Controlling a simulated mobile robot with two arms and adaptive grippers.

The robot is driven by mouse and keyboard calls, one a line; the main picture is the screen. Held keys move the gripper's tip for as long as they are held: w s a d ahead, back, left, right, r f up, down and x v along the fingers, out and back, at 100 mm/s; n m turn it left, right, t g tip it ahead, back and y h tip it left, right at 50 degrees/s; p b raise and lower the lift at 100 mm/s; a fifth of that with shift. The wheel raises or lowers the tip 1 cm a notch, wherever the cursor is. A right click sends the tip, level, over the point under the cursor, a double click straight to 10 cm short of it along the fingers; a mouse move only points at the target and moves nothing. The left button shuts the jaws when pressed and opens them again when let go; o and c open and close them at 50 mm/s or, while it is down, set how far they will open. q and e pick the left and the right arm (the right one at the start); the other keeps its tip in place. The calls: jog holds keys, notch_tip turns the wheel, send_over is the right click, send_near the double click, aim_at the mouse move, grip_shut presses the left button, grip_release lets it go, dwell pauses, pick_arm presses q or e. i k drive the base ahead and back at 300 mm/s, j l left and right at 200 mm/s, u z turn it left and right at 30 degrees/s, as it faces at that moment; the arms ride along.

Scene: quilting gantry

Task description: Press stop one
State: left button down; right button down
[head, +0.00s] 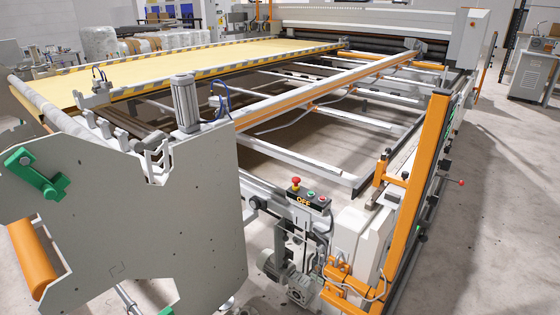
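A small dark control box (305,203) sits on the near end of the quilting gantry, right of the big grey side plate. A red mushroom button (296,182) stands up at its left end on a yellow base. The box front carries yellow lettering that looks like "OFF". Which of these is called stop one cannot be read. Neither of my grippers is in view, and nothing touches the box.
The grey side plate (120,215) with a green handle (38,172) fills the near left. An orange post (418,185) and a white housing (345,240) stand right of the box. A motor (298,288) sits below. Grey floor (510,220) is clear on the right.

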aim_at(296, 180)
jog(key=i+j+z, duration=0.2)
jog(key=i+j, duration=0.75)
jog(key=i+z, duration=0.1)
jog(key=i, duration=0.7)
